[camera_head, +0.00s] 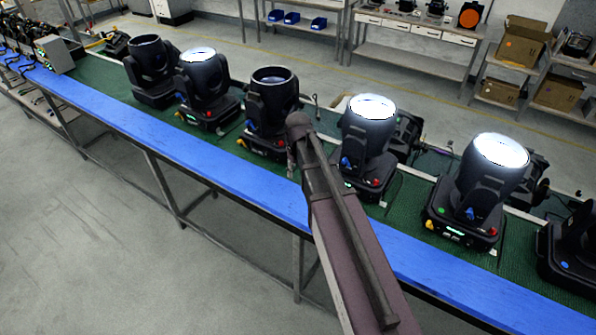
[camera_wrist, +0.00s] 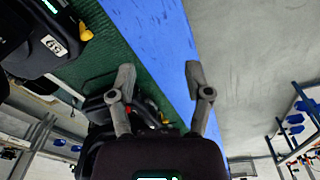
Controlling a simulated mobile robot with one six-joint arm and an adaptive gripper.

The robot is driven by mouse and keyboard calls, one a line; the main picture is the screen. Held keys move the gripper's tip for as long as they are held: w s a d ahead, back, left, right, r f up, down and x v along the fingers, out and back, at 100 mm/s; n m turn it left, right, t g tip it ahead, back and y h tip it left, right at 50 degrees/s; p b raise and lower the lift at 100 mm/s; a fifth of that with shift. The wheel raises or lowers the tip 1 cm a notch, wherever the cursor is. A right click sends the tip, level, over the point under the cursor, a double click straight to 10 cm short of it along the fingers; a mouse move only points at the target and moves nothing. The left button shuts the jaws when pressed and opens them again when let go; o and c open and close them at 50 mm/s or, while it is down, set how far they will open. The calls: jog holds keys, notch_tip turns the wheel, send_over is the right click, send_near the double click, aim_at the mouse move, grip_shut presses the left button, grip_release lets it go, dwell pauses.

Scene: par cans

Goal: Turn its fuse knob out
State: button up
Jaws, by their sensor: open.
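Several black par cans stand in a row on a green bench top in the head view. The unlit one (camera_head: 272,105) is just left of my arm's end, and a lit one (camera_head: 367,135) is just right of it. Small coloured knobs sit low on the bases: a red knob (camera_head: 376,182) and a yellow knob (camera_head: 430,224) show. I cannot tell which is the fuse knob. In the wrist view a yellow knob (camera_wrist: 85,33) sticks out of a black base with a white label. My gripper (camera_wrist: 160,75) is open and empty, its fingers apart over the bench edge.
A blue strip (camera_head: 150,125) runs along the bench's front edge. Other par cans stand close on both sides, including a lit one (camera_head: 490,175) at right. Shelves and a cardboard box (camera_head: 522,42) stand behind. The floor in front (camera_head: 80,220) is clear.

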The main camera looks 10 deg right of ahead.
jog(key=shift+s, duration=0.1)
dwell(0.3)
jog(key=s+f+m+b, duration=0.4)
jog(key=s+f+b, duration=1.1)
jog(key=f+b, duration=0.2)
jog(key=shift+s+f+m+g, duration=0.15)
jog(key=shift+s+m+g, duration=0.05)
jog(key=shift+m+g, duration=0.2)
jog(key=shift+d, duration=0.1)
